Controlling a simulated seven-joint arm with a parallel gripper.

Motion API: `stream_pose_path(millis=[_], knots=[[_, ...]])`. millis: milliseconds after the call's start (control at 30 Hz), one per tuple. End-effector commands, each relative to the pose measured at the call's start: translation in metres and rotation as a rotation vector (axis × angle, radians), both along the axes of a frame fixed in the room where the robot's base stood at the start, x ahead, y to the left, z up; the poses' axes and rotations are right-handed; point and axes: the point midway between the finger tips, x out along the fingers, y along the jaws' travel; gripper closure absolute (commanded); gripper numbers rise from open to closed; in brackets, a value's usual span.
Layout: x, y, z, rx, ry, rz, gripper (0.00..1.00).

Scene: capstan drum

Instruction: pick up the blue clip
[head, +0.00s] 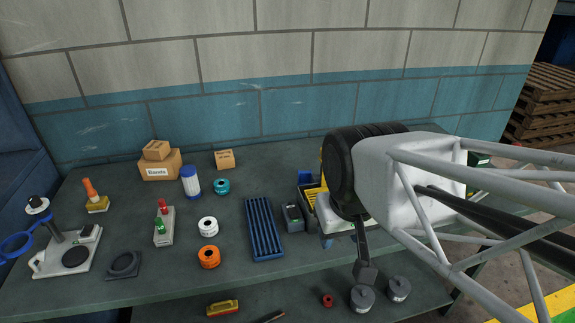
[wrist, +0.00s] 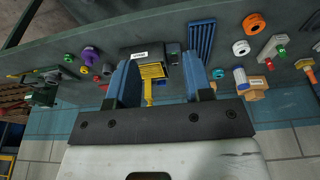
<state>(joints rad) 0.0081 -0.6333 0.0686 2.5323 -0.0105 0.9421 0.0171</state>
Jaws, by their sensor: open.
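I cannot make out a blue clip for certain in either view. My gripper is open over the back right of the bench; in the wrist view its two blue fingers (wrist: 160,85) stand wide apart. Between and beyond them is a yellow slotted piece with a handle (wrist: 152,72), by a dark labelled bin (wrist: 138,52). In the head view my arm hides most of that area. No contact with the fingers can be seen.
A ridged blue tray (head: 262,228) lies left of the bin. Farther left are a teal spool (head: 222,186), a white spool (head: 208,226), an orange spool (head: 209,257) and a blue-and-white bottle (head: 191,182). Boxes (head: 160,165) stand by the wall. Bare bench shows between them.

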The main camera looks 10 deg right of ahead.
Motion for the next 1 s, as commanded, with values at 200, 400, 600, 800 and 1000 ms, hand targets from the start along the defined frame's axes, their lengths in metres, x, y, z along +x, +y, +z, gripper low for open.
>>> stream_pose_path(millis=[200, 400, 600, 800, 1000], knots=[[0.000, 0.000, 0.000, 0.000, 0.000, 0.000, 0.53], [0.000, 0.000, 0.000, 0.000, 0.000, 0.000, 0.53], [0.000, 0.000, 0.000, 0.000, 0.000, 0.000, 0.53], [0.008, -0.001, 0.002, -0.005, 0.004, 0.022, 0.53], [0.034, -0.003, 0.007, -0.024, 0.021, 0.101, 0.53]])
